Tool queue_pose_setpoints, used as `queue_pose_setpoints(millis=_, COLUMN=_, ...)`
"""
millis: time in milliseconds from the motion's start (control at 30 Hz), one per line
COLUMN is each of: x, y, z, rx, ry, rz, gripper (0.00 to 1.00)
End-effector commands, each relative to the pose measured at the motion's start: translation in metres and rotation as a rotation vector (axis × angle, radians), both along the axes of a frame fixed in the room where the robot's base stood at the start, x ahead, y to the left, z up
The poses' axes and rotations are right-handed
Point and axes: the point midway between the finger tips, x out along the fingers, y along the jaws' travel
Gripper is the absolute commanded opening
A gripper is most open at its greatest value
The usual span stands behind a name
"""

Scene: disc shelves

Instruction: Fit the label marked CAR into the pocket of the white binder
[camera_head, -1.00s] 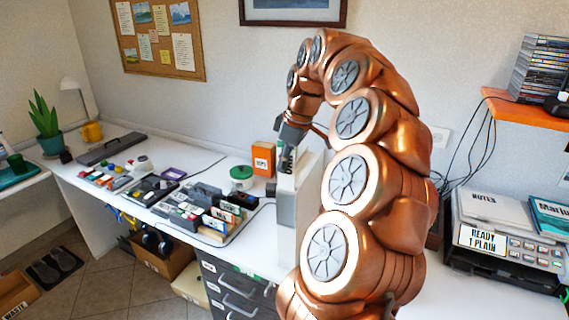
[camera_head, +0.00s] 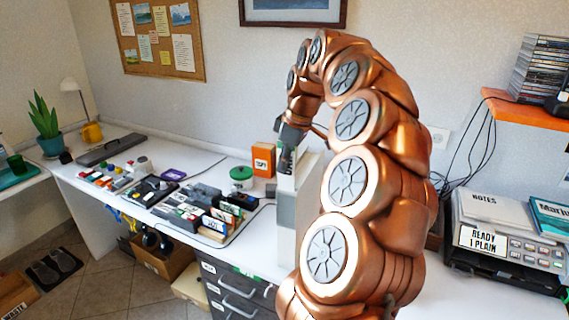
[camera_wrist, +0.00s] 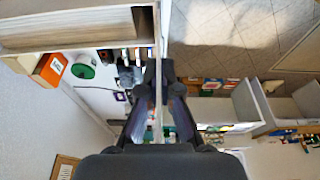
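The white binder (camera_head: 286,202) stands upright at the desk's front edge, largely hidden behind my arm. In the wrist view, a pale block with brownish layered edges (camera_wrist: 70,30) at upper left appears to be the binder seen close up. My gripper (camera_wrist: 158,72) points toward it, its dark fingers close together on a thin pale sheet seen edge-on (camera_wrist: 157,110). This may be the label, but no CAR lettering shows. In the head view my gripper (camera_head: 290,138) is just above the binder's top. The pocket is not visible, and I cannot tell whether the sheet touches it.
An orange box (camera_head: 263,159) and a green-lidded tub (camera_head: 241,175) stand left of the binder. A tray of marked cards (camera_head: 215,215) lies nearer the front. Drawers (camera_head: 235,290) are below. A printer marked READY 1 PLAIN (camera_head: 505,250) stands at right.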

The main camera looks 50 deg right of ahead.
Motion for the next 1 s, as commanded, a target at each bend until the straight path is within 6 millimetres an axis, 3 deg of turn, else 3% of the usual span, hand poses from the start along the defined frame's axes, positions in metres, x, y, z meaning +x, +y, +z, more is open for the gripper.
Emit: queue_pose_setpoints(millis=1000, x=0.0, y=0.0, z=-0.021, rx=0.001, ry=0.0, rz=0.0, gripper=0.0)
